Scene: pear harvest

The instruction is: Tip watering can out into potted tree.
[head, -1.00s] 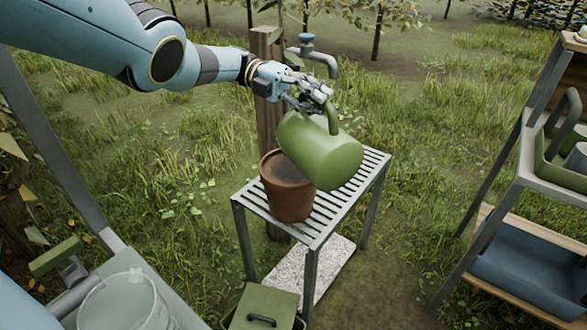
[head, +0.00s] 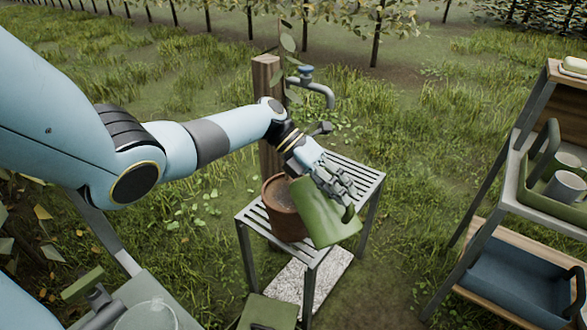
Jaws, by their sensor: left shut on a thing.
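My left gripper (head: 345,193) is shut on the green watering can (head: 325,222), at its handle side. The can is tilted and held at the right of the brown pot (head: 283,224), overlapping its right edge in the picture. The can's spout is hidden, and I cannot tell whether water flows or whether can and pot touch. Dark soil shows in the pot, which stands on a slatted metal table (head: 345,170). A few tree leaves (head: 288,43) show above, in front of the wooden post; much of the stem is hidden by my arm. My right gripper is not in view.
A tap (head: 318,88) on a wooden post (head: 266,75) stands behind the table. A shelf with a green caddy, mugs (head: 565,186) and a blue bin (head: 515,285) is at right. A clear jug (head: 148,315) is at lower left. A green box (head: 268,312) stands in front.

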